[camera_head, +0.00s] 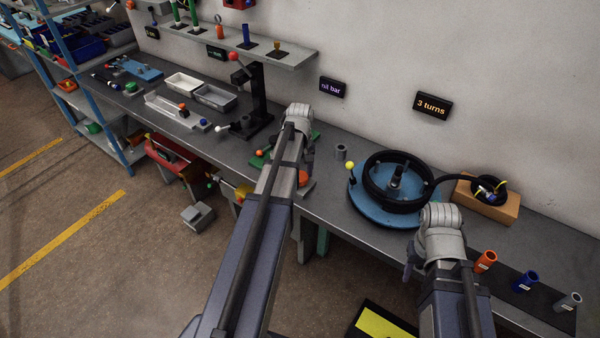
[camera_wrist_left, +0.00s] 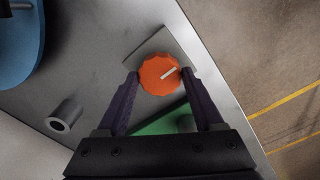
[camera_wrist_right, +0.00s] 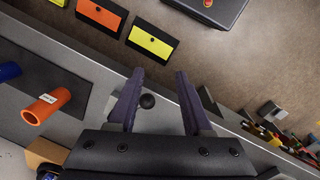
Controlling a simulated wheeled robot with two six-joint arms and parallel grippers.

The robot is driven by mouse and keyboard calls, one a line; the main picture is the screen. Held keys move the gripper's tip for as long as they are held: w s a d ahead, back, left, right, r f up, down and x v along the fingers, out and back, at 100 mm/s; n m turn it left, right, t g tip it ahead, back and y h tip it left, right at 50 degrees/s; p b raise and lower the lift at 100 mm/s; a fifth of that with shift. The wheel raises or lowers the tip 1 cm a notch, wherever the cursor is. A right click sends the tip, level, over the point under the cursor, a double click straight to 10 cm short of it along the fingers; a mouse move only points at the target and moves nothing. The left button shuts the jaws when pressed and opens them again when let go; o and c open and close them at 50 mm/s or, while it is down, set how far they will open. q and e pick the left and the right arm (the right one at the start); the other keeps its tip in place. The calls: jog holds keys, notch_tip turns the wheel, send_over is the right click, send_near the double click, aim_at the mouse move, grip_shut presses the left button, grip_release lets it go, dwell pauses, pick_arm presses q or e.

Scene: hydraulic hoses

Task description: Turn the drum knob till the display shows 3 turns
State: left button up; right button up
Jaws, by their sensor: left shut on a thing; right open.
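The orange knob (camera_wrist_left: 160,75) has a scalloped rim and a white pointer line, and sits on a grey square plate at the bench edge. It also shows in the head view (camera_head: 303,178), partly hidden by my left arm. My left gripper (camera_wrist_left: 157,78) is shut on it, one finger at each side. The wall display (camera_head: 432,105) reads "3 turns". The drum (camera_head: 396,183), a black hose reel on a blue round base, stands to the right of the knob.
A second display (camera_head: 333,88) reads "nil bar". A cardboard-coloured block (camera_head: 487,205) and several coloured tubes (camera_head: 527,280) stand at right.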

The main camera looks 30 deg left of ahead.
aim_at(300, 175)
pick_arm(q)
jog(key=o, duration=1.4)
notch_tip(300, 175, up, 8)
jog(key=p, duration=0.8)
jog(key=shift+f, duration=0.1)
